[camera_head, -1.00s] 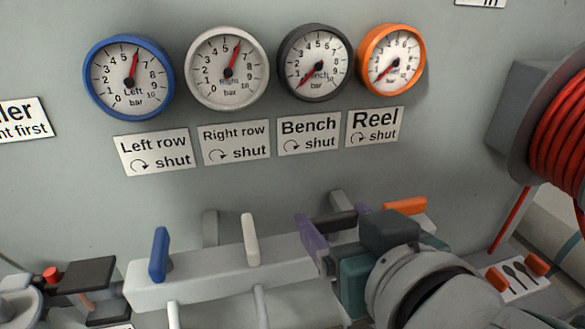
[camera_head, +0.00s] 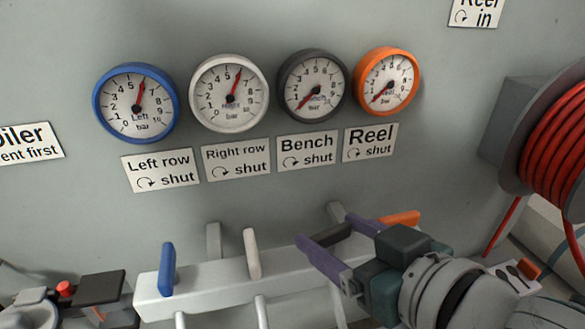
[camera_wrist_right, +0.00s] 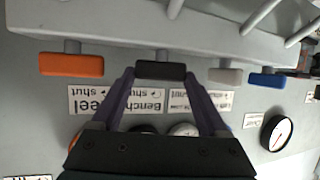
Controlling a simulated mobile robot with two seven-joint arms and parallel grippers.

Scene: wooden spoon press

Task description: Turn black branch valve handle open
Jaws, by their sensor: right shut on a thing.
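The black handle (camera_head: 332,235) lies sideways on the pale manifold (camera_head: 213,285), in line with its length. My right gripper (camera_head: 335,244) is shut on it, with one purple finger at each end. In the right wrist view the black handle (camera_wrist_right: 160,70) sits between the two fingertips (camera_wrist_right: 160,77). The Bench gauge (camera_head: 312,86) has a dark rim, and its needle points to the low end of the scale. My left gripper is not in view.
Blue (camera_head: 168,269) and white (camera_head: 252,253) handles stand upright to the left. The orange handle (camera_head: 399,219) lies sideways close on the right. A red hose reel (camera_head: 552,140) is at the far right. Blue and white gauges read mid-scale; the orange gauge (camera_head: 386,82) reads low.

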